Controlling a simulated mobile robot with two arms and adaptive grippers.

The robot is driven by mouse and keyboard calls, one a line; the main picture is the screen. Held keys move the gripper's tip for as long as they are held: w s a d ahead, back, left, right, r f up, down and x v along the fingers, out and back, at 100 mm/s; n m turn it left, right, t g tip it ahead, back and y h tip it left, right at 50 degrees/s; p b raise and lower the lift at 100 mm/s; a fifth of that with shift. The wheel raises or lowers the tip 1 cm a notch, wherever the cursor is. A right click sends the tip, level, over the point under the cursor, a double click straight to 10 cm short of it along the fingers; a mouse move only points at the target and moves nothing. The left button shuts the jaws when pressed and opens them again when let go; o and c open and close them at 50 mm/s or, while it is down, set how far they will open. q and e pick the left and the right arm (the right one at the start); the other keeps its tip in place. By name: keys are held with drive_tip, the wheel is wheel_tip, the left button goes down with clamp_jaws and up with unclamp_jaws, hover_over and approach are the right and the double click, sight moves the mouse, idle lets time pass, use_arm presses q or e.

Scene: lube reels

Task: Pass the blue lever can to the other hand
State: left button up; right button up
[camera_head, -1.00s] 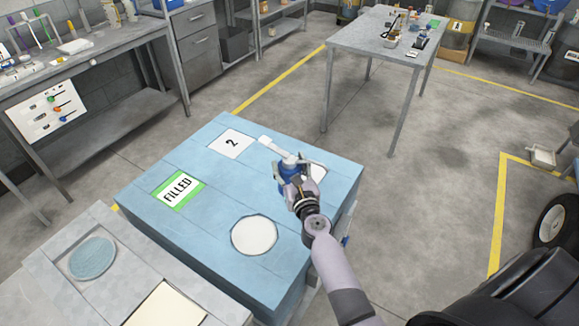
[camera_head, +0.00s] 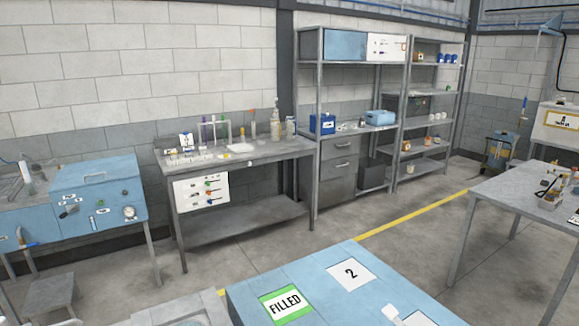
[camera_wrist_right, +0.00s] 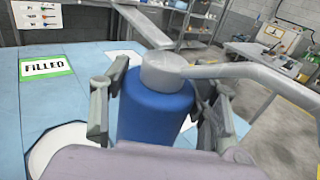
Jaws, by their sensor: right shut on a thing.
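The blue lever can (camera_wrist_right: 155,105) fills the middle of the right wrist view, with a blue body, a grey cap and grey lever arms reaching out from the top. My right gripper (camera_wrist_right: 160,110) is shut on it, with one finger on each side of the body. My left gripper is in neither view.
The blue-topped table (camera_head: 325,300) carries a FILLED card (camera_head: 286,305) and a number 2 card (camera_head: 351,273). A grey workbench (camera_head: 235,155) stands against the wall. Another grey table (camera_head: 510,195) is at the right. Open floor lies between them.

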drive_tip(key=s+a+r+n+y+b, duration=0.1)
drive_tip(key=s+a+b, duration=0.1)
drive_tip(key=s+a, duration=0.2)
drive_tip(key=s+a+y+b, duration=0.1)
drive_tip(key=s+a, duration=0.3)
drive_tip(key=s, duration=0.7)
drive_tip(key=shift+r+n+y+b, duration=0.4)
drive_tip(key=shift+b, duration=0.5)
